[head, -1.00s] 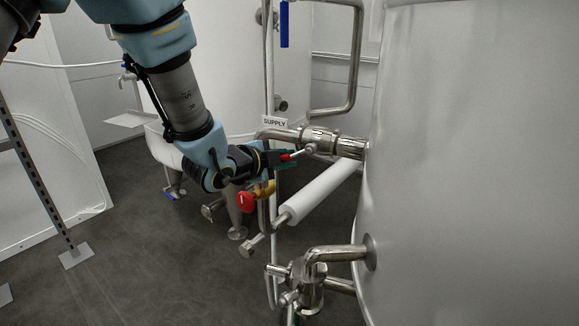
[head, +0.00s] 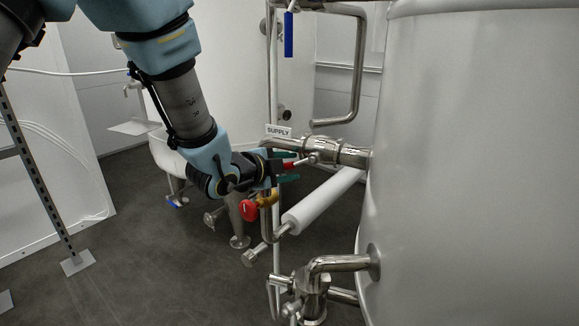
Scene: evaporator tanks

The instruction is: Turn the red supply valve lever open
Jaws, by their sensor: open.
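The supply valve (head: 337,151) sits on the steel pipe under the white SUPPLY sign (head: 278,131). Its lever has a metal stem and a red grip (head: 290,166), and points left and slightly down from the valve. My gripper (head: 288,167) is open, with green fingertips above and below the red grip. The red grip appears between the fingers; I cannot tell whether either finger touches it. The base of the grip is partly hidden by my gripper.
A large white tank (head: 470,170) fills the right side. A white insulated pipe (head: 322,202) and a red handle (head: 249,210) on a brass fitting lie below my gripper. A steel pipe assembly (head: 313,290) stands lower down. Open floor (head: 150,270) lies at left.

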